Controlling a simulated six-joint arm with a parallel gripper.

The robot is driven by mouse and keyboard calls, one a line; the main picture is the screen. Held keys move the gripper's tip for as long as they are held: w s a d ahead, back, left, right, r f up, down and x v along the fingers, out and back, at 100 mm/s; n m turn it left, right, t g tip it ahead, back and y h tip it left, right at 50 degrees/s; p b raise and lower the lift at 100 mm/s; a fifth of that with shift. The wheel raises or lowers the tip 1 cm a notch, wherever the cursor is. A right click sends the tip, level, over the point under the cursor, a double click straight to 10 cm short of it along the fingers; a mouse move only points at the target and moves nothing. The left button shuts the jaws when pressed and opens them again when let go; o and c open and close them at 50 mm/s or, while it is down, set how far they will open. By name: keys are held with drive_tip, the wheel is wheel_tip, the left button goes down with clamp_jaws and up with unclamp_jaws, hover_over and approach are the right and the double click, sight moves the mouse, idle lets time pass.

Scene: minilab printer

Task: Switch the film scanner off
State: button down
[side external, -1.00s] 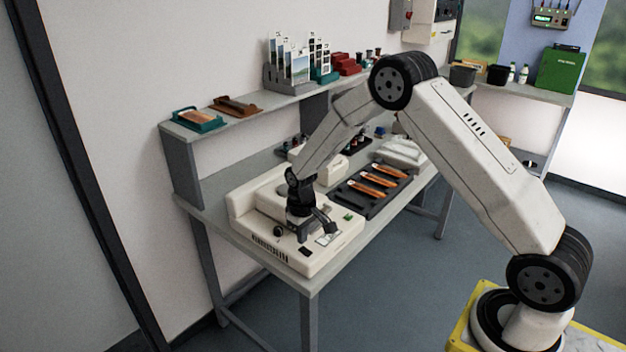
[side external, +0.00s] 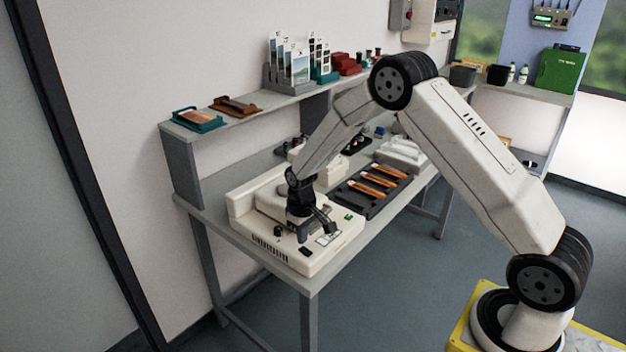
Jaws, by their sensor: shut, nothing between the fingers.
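The film scanner (side external: 262,247) is a cream, low box on the near left end of the grey workbench. Its front panel carries a green element (side external: 348,217), a black knob (side external: 278,231), a small dark rectangular part (side external: 305,251) and a pale label or display. My gripper (side external: 318,232) points down over the front panel, shut and empty. Its fingers are dark and small in the picture. I cannot tell whether they touch the panel. The gripper and wrist hide part of the scanner's top and panel.
A black tray (side external: 348,203) with several orange-brown strips lies right of the scanner. A raised shelf (side external: 245,119) behind holds two small trays, a card rack and small containers. A green box (side external: 560,70) stands at the far right. The floor in front is clear.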

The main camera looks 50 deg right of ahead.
sight(303, 250)
drive_tip(key=shift+f, duration=1.2)
idle(1.4)
drive_tip(key=shift+r, duration=3.5)
drive_tip(key=shift+s+r, duration=0.1)
drive_tip(key=shift+s+a+r, duration=0.15)
drive_tip(key=shift+r, duration=0.05)
drive_tip(key=s+a+r+t, duration=0.1)
drive_tip(key=s+a+r, duration=0.1)
drive_tip(key=s, duration=0.8)
drive_tip(key=s+a+r+t, duration=0.1)
drive_tip(key=s+a+r, duration=0.2)
drive_tip(key=s, duration=0.7)
drive_tip(key=shift+a+r+t, duration=0.2)
drive_tip(key=shift+r+t, duration=0.1)
drive_tip(key=shift+r, duration=0.95)
